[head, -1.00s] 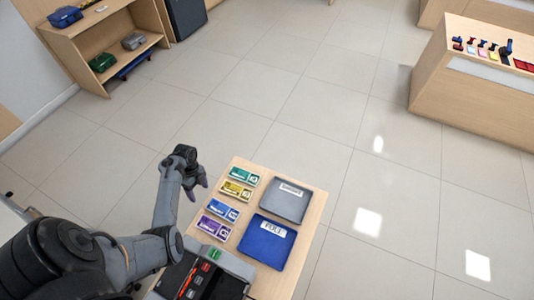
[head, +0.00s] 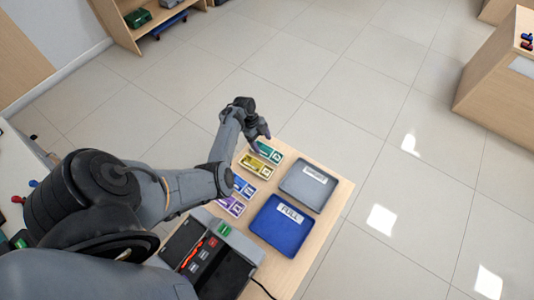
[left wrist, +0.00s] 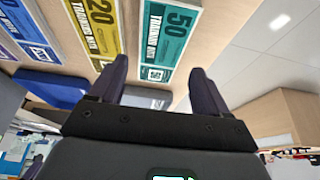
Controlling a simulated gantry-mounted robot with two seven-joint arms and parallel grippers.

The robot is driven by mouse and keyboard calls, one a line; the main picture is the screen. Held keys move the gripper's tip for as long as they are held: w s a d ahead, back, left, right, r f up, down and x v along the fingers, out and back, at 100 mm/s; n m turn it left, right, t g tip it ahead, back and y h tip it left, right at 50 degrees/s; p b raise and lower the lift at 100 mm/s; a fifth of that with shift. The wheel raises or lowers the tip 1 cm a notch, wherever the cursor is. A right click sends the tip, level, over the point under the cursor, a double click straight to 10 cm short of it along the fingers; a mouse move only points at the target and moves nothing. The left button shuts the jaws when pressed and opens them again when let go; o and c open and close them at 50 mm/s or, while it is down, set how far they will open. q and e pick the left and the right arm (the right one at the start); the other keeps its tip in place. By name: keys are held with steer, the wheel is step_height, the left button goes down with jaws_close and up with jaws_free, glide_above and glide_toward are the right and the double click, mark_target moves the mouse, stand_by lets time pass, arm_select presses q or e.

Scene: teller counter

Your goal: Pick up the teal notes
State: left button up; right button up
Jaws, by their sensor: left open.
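The teal notes (head: 273,154) lie at the far left corner of the small wooden counter in the head view, partly hidden by my left gripper. In the left wrist view the teal notes (left wrist: 168,40), printed "50" and "TRAINING", show between and beyond the fingertips. My left gripper (head: 262,138) is over the counter's far edge, beside the teal notes. It also shows in the left wrist view (left wrist: 160,72), where its two dark fingers are apart with nothing between them. My right gripper is out of view.
Yellow notes (head: 256,167), blue notes (head: 243,186) and purple notes (head: 231,205) lie in a row nearer me. A grey tray (head: 304,193) and a blue tray (head: 275,232) labelled "FULL" lie to the right. A dark device (head: 209,258) stands at the front.

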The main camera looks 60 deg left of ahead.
mark_target(267, 152)
arm_select(q)
steer(key=shift+b+x, duration=0.6)
steer(key=shift+x, duration=1.95)
steer(key=c, duration=0.9)
steer(key=shift+o, duration=0.2)
steer(key=shift+r, duration=0.2)
